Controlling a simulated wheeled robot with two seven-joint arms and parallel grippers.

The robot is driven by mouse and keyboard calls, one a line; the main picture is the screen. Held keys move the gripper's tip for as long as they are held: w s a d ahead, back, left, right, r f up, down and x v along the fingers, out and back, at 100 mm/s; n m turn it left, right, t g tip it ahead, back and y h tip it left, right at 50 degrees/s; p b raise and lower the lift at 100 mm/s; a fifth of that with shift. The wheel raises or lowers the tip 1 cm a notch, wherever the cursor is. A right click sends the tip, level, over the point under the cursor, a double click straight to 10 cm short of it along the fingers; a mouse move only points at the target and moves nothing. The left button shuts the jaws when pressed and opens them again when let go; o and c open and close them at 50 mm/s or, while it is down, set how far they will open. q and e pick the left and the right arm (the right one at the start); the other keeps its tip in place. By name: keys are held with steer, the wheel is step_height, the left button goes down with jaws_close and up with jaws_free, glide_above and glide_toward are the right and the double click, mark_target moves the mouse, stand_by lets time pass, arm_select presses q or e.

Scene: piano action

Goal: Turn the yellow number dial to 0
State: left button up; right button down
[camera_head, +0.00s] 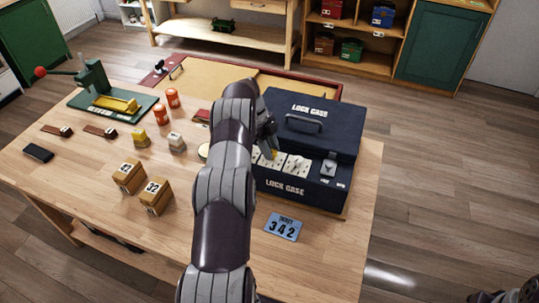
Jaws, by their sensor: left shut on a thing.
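A dark blue lock case (318,125) stands on the wooden table, with a handle on its lid and "LOCK CASE" printed on it. A row of white dial plates (297,165) runs along its front. The yellow number dial (274,154) is at the left end of that row, mostly hidden by my gripper. My left gripper (270,146) reaches down to it and is shut on it. The dial's number cannot be read. A blue ticket (283,227) marked 342 lies on the table in front of the case.
Two wooden blocks (155,195) marked 42 and 32 stand to the left. Orange cans (172,98), small weights and a green press (97,84) stand farther back. A shallow red-edged tray (222,76) lies behind. The table's front right is clear.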

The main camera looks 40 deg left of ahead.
arm_select(q)
steer(key=shift+w+m+g+b, duration=0.1)
steer(key=shift+m+g+b, duration=0.3)
steer(key=shift+m+b, duration=0.45)
steer(key=o, duration=1)
steer(key=shift+d, duration=0.1)
